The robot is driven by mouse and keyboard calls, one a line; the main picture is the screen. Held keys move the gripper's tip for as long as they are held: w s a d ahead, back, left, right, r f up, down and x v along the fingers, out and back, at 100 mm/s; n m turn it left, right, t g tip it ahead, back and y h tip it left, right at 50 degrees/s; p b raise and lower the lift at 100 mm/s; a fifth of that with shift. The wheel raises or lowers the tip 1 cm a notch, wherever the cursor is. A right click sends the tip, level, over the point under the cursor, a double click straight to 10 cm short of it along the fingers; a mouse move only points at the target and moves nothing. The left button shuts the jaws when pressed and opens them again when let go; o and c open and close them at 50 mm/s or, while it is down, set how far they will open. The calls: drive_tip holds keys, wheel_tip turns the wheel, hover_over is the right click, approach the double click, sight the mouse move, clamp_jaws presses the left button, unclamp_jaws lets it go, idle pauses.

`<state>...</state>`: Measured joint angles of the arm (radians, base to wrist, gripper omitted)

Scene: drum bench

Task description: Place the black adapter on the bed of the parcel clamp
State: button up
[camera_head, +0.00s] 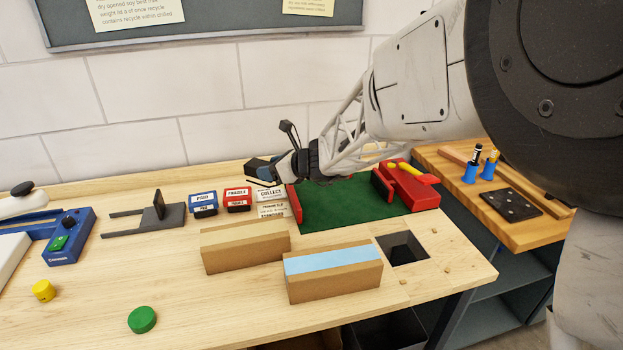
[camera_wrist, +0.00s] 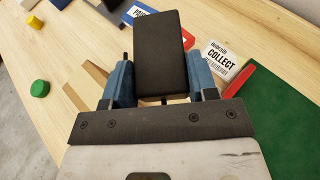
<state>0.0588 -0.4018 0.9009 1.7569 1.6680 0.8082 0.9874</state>
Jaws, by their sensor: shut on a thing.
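The black adapter (camera_wrist: 158,55) is a dark rectangular block between the blue fingers of my gripper (camera_wrist: 158,80) in the wrist view. My gripper is shut on it and holds it above the bench. In the head view my gripper (camera_head: 264,171) is over the label signs, just left of the parcel clamp; the adapter is hard to make out there. The parcel clamp has a green bed (camera_head: 345,208), a red fixed jaw (camera_head: 294,204) at left and a red moving jaw with a yellow handle (camera_head: 410,186) at right. The bed looks empty. Its edge also shows in the wrist view (camera_wrist: 285,100).
Two cardboard boxes, one plain (camera_head: 245,248) and one with a blue top strip (camera_head: 333,272), stand in front of the clamp. A square opening (camera_head: 403,248) is right of them. Blue and red label blocks (camera_head: 203,204) and a grey stand (camera_head: 150,220) are left.

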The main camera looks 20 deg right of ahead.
drive_tip(key=w+d+f, duration=0.1)
drive_tip(key=w+d, duration=0.2)
drive_tip(key=d, duration=1.7)
drive_tip(key=shift+m+t, duration=0.3)
drive_tip(key=shift+s+f, duration=0.15)
drive_tip(key=shift+f, duration=2.55)
hover_over(337, 208)
drive_tip(key=shift+f, duration=3.1)
drive_tip(key=shift+s+f, duration=0.1)
drive_tip(key=shift+f, duration=1.8)
drive_tip(key=shift+f, duration=0.1)
